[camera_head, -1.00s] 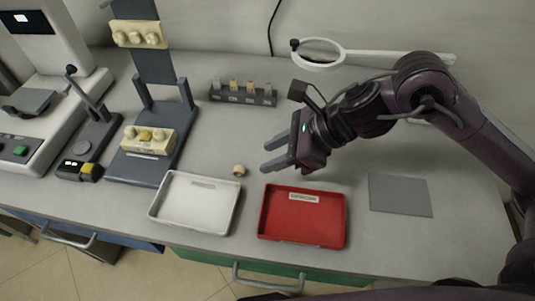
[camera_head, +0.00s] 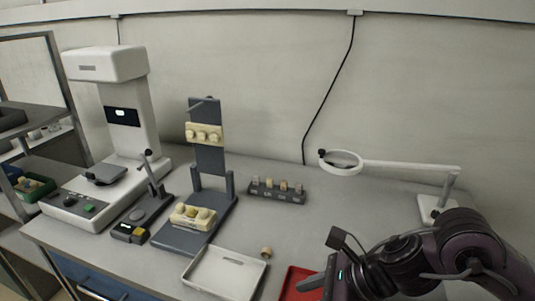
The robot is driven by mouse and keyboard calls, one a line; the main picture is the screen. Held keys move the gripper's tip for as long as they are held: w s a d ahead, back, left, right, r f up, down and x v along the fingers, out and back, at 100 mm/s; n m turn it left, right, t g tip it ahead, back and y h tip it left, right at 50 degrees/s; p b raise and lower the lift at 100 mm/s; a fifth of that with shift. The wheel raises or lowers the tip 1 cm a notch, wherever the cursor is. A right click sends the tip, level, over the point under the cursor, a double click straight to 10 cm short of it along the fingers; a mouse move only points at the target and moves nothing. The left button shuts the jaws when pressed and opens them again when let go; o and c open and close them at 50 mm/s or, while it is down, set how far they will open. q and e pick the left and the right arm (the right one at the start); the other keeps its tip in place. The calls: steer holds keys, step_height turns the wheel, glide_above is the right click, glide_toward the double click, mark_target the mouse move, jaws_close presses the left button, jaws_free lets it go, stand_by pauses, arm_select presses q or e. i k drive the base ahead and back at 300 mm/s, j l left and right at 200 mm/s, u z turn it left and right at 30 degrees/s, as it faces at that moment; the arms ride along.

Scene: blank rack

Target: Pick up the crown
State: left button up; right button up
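My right gripper (camera_head: 312,284) is low in the picture, to the right of and nearer than this piece, by the red tray (camera_head: 291,283). The gripper is apart from the piece. Its fingers are partly cut off by the bottom edge, so its opening is unclear. My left gripper is not in view.
A small grey rack (camera_head: 277,194) with several tan blanks stands behind the piece. A dark stand (camera_head: 209,155) holding cream blocks is to the left. A white machine (camera_head: 124,120) is farther left. A magnifier lamp (camera_head: 400,165) stands at the back right.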

mark_target(266, 252)
steer(key=k, duration=1.05)
